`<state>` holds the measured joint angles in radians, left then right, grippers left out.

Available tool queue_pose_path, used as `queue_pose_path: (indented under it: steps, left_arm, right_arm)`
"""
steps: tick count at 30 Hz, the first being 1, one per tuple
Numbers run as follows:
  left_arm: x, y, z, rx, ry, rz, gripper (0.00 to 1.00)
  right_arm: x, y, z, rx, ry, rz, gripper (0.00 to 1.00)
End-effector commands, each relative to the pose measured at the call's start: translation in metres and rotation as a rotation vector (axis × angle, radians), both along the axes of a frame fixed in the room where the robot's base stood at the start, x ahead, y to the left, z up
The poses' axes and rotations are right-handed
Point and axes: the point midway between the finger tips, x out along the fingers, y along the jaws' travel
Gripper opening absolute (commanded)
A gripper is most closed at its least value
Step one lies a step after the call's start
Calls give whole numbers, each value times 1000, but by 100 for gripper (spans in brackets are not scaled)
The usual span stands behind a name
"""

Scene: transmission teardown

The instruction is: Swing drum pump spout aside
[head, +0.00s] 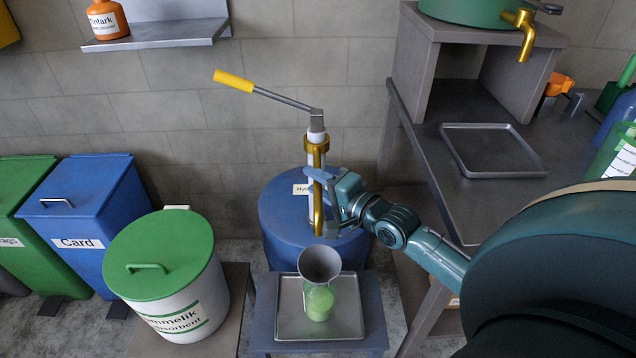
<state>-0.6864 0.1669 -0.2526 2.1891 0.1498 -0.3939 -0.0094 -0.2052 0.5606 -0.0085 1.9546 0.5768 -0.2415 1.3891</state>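The drum pump stands on a blue drum (285,215) against the wall, with a yellow-tipped lever reaching up to the left. Its brass spout (318,205) bends at the top and hangs down at the front, its lower end above a grey funnel (320,262). My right gripper (318,202) is at the spout, coming from the right. Its fingers are spread apart, one high across the spout and one low beside it. I cannot tell whether either finger touches the spout. My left gripper is not in view.
The funnel sits over a green container (320,302) on a metal tray (348,328), on a low stand. A white bin with a green lid (165,250) stands left. A workbench (480,195) with an empty tray (495,172) stands right.

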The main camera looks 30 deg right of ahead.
Motion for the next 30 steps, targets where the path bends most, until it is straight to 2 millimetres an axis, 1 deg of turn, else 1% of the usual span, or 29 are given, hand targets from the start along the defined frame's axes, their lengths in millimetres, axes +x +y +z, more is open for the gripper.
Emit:
queue_pose_path:
  steps: [5,18,30]
  left_arm:
    - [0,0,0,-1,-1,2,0]
    - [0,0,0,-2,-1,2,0]
    - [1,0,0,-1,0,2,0]
  right_arm:
    - [0,0,0,0,0,0,37]
    - [0,0,0,0,0,0,1]
    - [0,0,0,0,0,0,0]
